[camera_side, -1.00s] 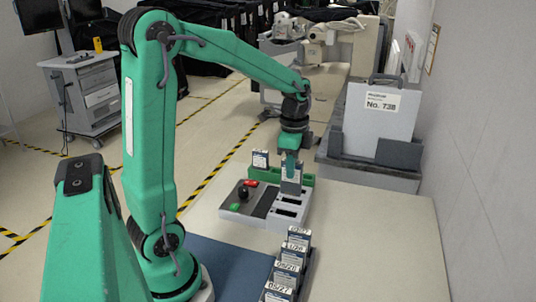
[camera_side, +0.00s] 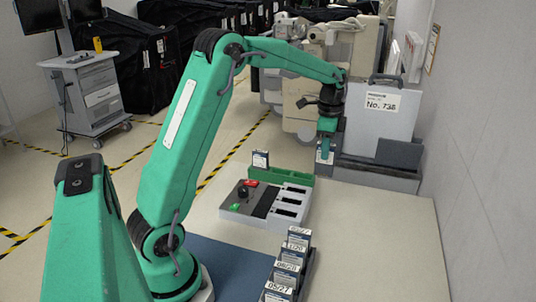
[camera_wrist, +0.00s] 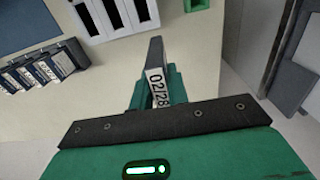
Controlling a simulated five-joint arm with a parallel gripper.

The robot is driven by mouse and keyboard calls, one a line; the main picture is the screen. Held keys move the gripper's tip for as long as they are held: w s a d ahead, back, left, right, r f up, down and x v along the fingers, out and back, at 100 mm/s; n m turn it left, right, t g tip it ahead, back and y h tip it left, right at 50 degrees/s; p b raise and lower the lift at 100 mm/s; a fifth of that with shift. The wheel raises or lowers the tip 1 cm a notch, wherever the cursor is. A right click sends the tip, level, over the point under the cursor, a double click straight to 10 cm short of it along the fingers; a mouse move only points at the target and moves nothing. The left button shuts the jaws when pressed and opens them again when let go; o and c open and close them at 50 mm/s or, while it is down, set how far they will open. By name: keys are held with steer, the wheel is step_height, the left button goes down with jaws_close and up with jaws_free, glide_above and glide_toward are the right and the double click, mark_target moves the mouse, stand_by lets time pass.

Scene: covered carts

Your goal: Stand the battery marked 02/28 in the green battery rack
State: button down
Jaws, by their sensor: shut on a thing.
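The battery marked 02/28 (camera_wrist: 158,88) is between my fingers in the wrist view, its label readable. In the side view this battery (camera_side: 325,156) hangs upright below my gripper (camera_side: 326,140), beyond the right end of the green battery rack (camera_side: 293,178). My gripper (camera_wrist: 156,85) is shut on it. The rack lies along the far side of the grey charger, with another battery (camera_side: 260,160) standing at its left end. Only a small part of the rack (camera_wrist: 197,3) shows at the top of the wrist view.
The grey charger (camera_side: 235,207) has a black knob, red and green parts and several dark slots. Several labelled batteries (camera_side: 288,268) stand in a dark holder at the front. A grey case marked No. 738 (camera_side: 382,125) stands close behind my gripper. The table's right side is clear.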

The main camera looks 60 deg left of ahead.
steer(key=shift+a, duration=0.1)
steer(key=a+f, duration=0.7)
steer(key=a, duration=0.4)
steer(key=shift+w+a, duration=0.25)
steer(key=shift+w, duration=0.05)
steer(key=shift+f, duration=2.05)
steer(key=c, duration=1.4)
jaws_free()
steer(key=shift+f, duration=0.15)
steer(key=shift+o, duration=0.2)
